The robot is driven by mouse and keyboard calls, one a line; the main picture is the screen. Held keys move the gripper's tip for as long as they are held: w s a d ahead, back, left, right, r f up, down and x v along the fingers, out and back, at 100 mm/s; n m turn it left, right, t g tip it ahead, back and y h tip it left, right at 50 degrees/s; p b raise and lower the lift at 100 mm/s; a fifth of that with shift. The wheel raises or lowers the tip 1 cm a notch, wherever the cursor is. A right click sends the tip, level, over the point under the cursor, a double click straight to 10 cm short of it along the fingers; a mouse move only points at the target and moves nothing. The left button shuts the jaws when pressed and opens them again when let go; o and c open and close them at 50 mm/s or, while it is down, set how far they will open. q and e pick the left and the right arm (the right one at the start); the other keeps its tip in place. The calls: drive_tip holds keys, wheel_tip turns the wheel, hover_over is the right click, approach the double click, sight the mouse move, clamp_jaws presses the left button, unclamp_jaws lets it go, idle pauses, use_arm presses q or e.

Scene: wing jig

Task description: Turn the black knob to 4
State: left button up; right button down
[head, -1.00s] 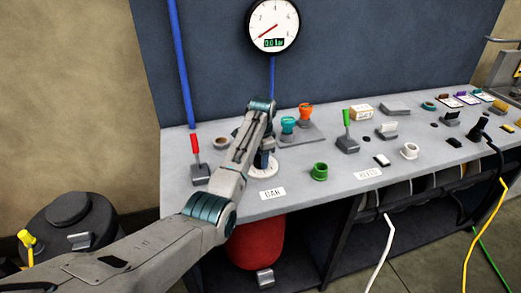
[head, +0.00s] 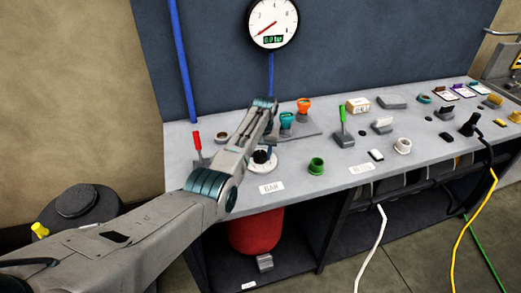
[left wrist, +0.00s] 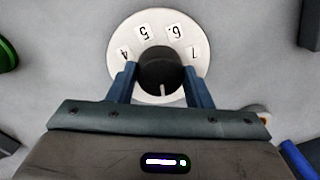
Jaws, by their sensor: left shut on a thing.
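The black knob (left wrist: 158,68) is round and sits in the middle of a white dial (left wrist: 143,24) in the left wrist view. The digits 4, 5, 6 and 7 show on the dial's far half, upside down or tilted. A white pointer line on the knob points down the picture, toward my gripper's body and away from the digits. My left gripper (left wrist: 160,80) has one blue finger on each side of the knob and is shut on it. In the head view the knob (head: 262,156) shows dark on its dial (head: 262,167), partly behind my left arm. My right gripper is out of view.
A red-handled lever (head: 197,142) stands left of the dial.

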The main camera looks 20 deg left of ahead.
sight(262, 152)
use_arm(q)
drive_tip(key=n, duration=0.5)
drive_tip(key=shift+w+n+p, duration=0.1)
drive_tip(key=shift+n+p, duration=0.2)
drive_tip(key=shift+p, duration=0.05)
drive_tip(key=n, duration=0.6)
drive_tip(key=shift+g, duration=0.4)
drive_tip(key=shift+n, duration=0.3)
drive_tip(key=o, duration=1)
drive_tip(key=shift+r, duration=0.1)
drive_tip(key=r, duration=0.3)
drive_tip(key=r+b, duration=0.1)
drive_tip(key=r, duration=0.3)
drive_tip(key=r+b, duration=0.1)
drive_tip(key=r, duration=0.2)
drive_tip(key=shift+w+d+r, duration=0.1)
drive_tip(key=shift+w+r, duration=0.2)
drive_tip(key=shift+w, duration=0.05)
